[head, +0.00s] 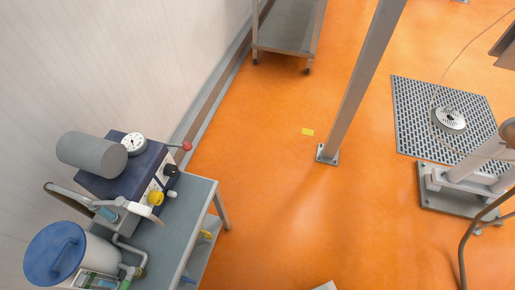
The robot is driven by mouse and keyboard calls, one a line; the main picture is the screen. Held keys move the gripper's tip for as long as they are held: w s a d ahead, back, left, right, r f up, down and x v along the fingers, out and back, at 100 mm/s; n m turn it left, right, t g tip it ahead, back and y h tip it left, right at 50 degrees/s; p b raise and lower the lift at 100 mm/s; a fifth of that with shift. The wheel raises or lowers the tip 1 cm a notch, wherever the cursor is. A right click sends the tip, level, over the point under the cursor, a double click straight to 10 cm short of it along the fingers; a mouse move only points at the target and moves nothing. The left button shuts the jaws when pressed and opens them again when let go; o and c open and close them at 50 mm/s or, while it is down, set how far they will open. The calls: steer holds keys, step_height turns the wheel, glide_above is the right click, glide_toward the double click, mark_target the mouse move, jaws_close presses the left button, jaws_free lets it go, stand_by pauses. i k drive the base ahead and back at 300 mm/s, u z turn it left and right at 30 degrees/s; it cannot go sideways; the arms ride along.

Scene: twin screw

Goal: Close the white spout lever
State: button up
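A bench-top machine stands at the lower left in the head view, with a dark blue housing (125,178), a grey cylinder (90,154) and a round white dial (133,143). Its front side has a yellow knob (155,198), black knobs and a lever with a red ball (187,146). A pale, whitish curved part (137,214) is low on its front; I cannot tell whether this is the white spout lever or how far it is turned. My gripper is not in view, and nothing is seen touching the machine.
The machine stands on a grey table (199,193) with a blue-lidded container (56,252) beside it. A grey post (358,85) rises from the orange floor. A floor grate (412,118) and a plated stand (444,201) are at right. Open floor lies between.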

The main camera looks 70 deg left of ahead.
mark_target(121, 202)
steer(key=z, duration=0.15)
steer(key=i, duration=0.5)
steer(key=u, duration=2.8)
steer(key=i, duration=0.15)
steer(key=u, duration=1.4)
